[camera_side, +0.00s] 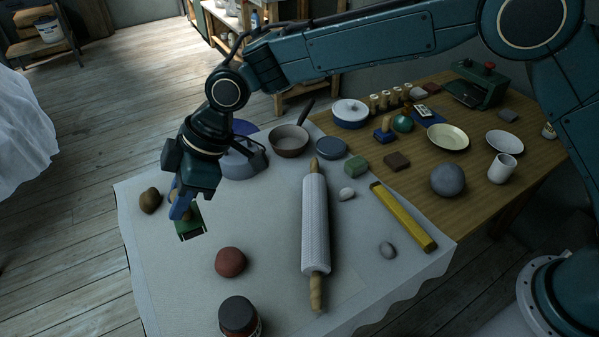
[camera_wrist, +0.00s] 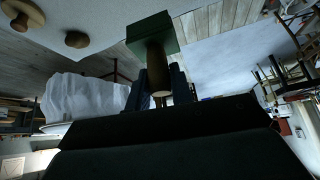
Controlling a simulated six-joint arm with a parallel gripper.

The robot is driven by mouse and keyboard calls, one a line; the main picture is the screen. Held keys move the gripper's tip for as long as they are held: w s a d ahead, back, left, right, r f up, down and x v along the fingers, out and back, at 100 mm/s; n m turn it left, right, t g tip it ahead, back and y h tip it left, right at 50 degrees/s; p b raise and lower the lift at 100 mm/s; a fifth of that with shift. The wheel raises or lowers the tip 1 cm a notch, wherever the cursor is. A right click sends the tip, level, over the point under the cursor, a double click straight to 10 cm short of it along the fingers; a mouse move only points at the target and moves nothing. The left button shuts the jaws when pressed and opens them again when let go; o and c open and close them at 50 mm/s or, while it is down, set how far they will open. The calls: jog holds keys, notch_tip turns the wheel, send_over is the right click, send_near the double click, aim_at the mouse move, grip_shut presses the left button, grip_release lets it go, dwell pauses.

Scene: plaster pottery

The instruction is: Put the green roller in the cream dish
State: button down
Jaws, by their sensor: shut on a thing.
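The green roller (camera_side: 191,224), a green block-like head with a wooden handle, is in my gripper (camera_side: 181,207) above the left part of the cloth. In the wrist view the jaws of my gripper (camera_wrist: 158,92) are shut on the handle of the green roller (camera_wrist: 152,34), with the green head beyond the fingertips. The jaws partly hide the handle. The cream dish (camera_side: 448,137) is on the wooden table at the right, far from my gripper. It looks empty.
A red ball (camera_side: 230,262), a dark-lidded jar (camera_side: 240,317), a brown lump (camera_side: 150,200) and a textured rolling pin (camera_side: 315,225) are on the cloth. A grey ball (camera_side: 448,180), a white dish (camera_side: 504,142) and a blue-handled stamp block (camera_side: 384,134) are near the cream dish.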

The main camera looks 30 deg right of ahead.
jog(key=w+d+m+t, duration=0.1)
jog(key=w+d+m, duration=0.1)
jog(key=w+d, duration=0.65)
jog(key=w+d+m+t, duration=0.1)
jog(key=w+d, duration=0.4)
jog(key=d, duration=0.6)
jog(key=w+d+m+t+h, duration=0.1)
jog(key=w+d+m, duration=0.15)
jog(key=d, duration=0.85)
jog(key=w+d+m+h, duration=0.1)
jog(key=w+d, duration=0.2)
jog(key=d, duration=0.7)
jog(key=s+d+m+t+h, duration=0.1)
jog(key=s+d+m, duration=0.2)
jog(key=d, duration=2)
jog(key=s+d+m+h, duration=0.1)
jog(key=s+d, duration=0.2)
jog(key=d, duration=0.4)
jog(key=s+d+m+t, duration=0.1)
jog(key=s+d, duration=0.2)
jog(key=d, duration=0.3)
jog(key=s+d+m+h, duration=0.1)
jog(key=s+d+m, duration=0.1)
jog(key=s+d, duration=0.35)
notch_tip(320, 180, down, 15)
jog(key=w+d, duration=0.1)
jog(key=w, duration=0.1)
jog(key=shift+n, duration=0.25)
jog(key=shift+f, duration=2.1)
